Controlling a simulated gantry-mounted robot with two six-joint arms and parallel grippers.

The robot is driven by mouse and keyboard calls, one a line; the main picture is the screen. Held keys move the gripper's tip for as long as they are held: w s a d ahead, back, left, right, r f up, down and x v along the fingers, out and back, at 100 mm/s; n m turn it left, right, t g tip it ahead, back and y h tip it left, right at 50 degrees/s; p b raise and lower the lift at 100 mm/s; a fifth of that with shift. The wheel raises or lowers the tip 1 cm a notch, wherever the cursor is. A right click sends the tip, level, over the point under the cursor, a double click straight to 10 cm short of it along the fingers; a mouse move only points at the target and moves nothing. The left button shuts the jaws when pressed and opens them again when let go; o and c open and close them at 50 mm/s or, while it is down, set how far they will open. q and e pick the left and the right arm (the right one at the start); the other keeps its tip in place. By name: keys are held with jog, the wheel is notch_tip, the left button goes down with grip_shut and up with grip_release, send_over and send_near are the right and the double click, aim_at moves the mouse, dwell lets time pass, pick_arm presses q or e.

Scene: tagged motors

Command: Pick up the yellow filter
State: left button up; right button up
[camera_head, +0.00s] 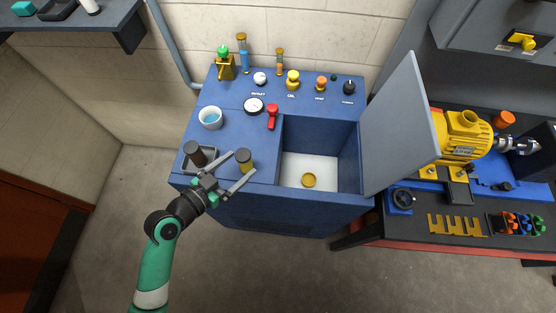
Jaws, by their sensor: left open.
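The yellow filter (245,163), a small cylinder with a dark top and a yellow side, stands upright on the blue cabinet's top, near its front edge. My left gripper (243,164) is open, with its two fingers spread on either side of the filter. I cannot tell whether either finger touches it. My right gripper is not in view.
The blue cabinet (230,120) has an open compartment with a yellow round piece (309,180) inside. Its grey lid (395,125) stands raised. A white cup (210,118) is behind.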

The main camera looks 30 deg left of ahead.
aim_at(250, 155)
pick_arm(q)
jog(key=shift+n+g+y, duration=0.4)
jog(key=shift+n+g, duration=0.1)
jog(key=shift+n, duration=0.2)
jog(key=s+f, duration=0.1)
jog(key=s+a, duration=0.1)
jog(key=s+a+f, duration=0.1)
jog(key=shift+s+f, duration=0.35)
jog(key=shift+a, duration=0.15)
jog(key=x, duration=0.6)
jog(key=b+x, duration=0.1)
jog(key=x, duration=0.5)
jog(key=shift+r, duration=0.25)
grip_shut()
